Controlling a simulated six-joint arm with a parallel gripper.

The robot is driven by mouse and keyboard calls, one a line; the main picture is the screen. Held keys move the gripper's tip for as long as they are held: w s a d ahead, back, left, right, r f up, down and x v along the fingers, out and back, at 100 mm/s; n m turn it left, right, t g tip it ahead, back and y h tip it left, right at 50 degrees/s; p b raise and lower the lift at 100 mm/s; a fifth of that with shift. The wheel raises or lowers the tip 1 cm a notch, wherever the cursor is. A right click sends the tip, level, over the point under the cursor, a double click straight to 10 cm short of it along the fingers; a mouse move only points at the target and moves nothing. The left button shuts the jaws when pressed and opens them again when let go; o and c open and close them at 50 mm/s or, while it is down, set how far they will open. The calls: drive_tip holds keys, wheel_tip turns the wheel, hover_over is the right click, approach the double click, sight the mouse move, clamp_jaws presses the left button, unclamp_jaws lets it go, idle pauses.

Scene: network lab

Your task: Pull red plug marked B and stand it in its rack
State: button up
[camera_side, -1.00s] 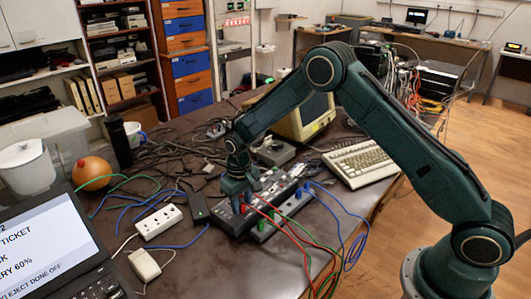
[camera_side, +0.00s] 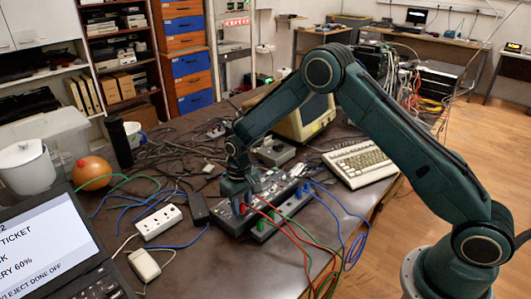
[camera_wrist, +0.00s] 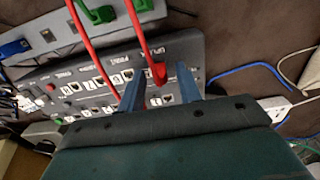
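A red plug (camera_wrist: 158,75) on a red cable stands at the dark port panel (camera_wrist: 210,56); I cannot read a B on it. My gripper (camera_wrist: 160,90) is over the panel, its two blue fingers apart on either side of this plug, with gaps visible. In the side view my gripper (camera_side: 238,200) reaches down at the panel's left end and partly hides the plug. A second red cable (camera_wrist: 97,60) runs down to the panel further left; its end is partly hidden. A grey strip (camera_wrist: 65,28) holding green and blue plugs lies alongside; I cannot tell whether it is the rack.
Red, green and blue cables drape across the front of the table. A white power strip (camera_side: 158,222), a black adapter (camera_side: 198,208) and a laptop (camera_side: 50,250) lie to the left. A keyboard (camera_side: 364,162) lies to the right. Bare table shows in front of the panel.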

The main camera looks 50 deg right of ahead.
clamp_jaws()
drive_tip(key=shift+r, duration=0.9)
drive_tip(key=shift+r, duration=0.35)
drive_tip(key=shift+r, duration=0.35)
drive_tip(key=shift+r, duration=0.35)
drive_tip(key=shift+r, duration=0.25)
idle(0.3)
drive_tip(key=s+d, duration=0.7)
drive_tip(key=d, duration=0.2)
drive_tip(key=shift+s+r, duration=0.2)
drive_tip(key=shift+r, duration=0.15)
